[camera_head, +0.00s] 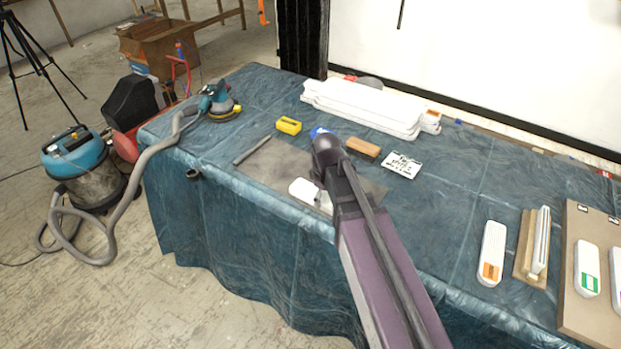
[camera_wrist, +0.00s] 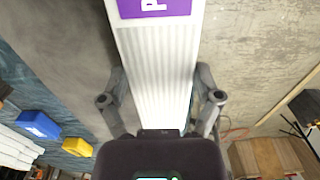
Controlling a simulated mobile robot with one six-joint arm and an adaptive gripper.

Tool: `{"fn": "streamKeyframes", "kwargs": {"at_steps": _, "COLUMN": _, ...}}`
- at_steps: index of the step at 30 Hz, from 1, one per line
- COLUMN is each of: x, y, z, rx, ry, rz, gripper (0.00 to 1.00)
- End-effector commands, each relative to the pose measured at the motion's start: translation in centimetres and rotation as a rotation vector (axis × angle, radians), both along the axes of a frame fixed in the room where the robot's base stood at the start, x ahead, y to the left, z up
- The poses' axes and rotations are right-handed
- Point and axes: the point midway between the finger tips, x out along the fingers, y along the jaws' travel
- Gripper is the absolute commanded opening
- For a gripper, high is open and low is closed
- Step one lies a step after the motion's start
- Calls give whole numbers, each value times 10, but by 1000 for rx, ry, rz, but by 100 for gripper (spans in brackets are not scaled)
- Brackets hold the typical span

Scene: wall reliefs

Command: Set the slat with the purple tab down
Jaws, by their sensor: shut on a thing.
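My gripper (camera_wrist: 160,98) is shut on a white ribbed slat (camera_wrist: 155,70), one finger on each side of it. Its purple tab (camera_wrist: 154,7) with a white letter shows at the top of the wrist view. In the head view, part of a white slat (camera_head: 303,190) shows beside my gripper, over the grey mat (camera_head: 262,168) on the cloth-covered table. My arm hides much of it there, including the tab. I cannot tell whether the slat touches the mat.
The table (camera_head: 440,220) bears a yellow block (camera_head: 288,125), a brown block (camera_head: 363,147), a printed card (camera_head: 401,165) and stacked white slats (camera_head: 365,105). An orange-tabbed slat (camera_head: 492,255) and a tan board (camera_head: 590,300) with slats lie right. A sander (camera_head: 218,103) stands at the far left.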

Motion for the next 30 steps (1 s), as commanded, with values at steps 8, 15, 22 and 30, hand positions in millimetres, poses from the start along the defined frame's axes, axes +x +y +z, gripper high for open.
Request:
{"fn": "streamKeyframes", "kwargs": {"at_steps": 8, "x": 0, "y": -4, "z": 0, "rx": 0, "ry": 0, "rz": 36, "gripper": 28}}
{"fn": "streamKeyframes", "kwargs": {"at_steps": 15, "x": 1, "y": -3, "z": 0, "rx": 0, "ry": 0, "rz": 33, "gripper": 28}}
{"fn": "streamKeyframes", "kwargs": {"at_steps": 22, "x": 22, "y": 2, "z": -2, "rx": 0, "ry": 0, "rz": 32, "gripper": 28}}
{"fn": "streamKeyframes", "kwargs": {"at_steps": 30, "x": 70, "y": 16, "z": -7, "rx": 0, "ry": 0, "rz": 31, "gripper": 28}}
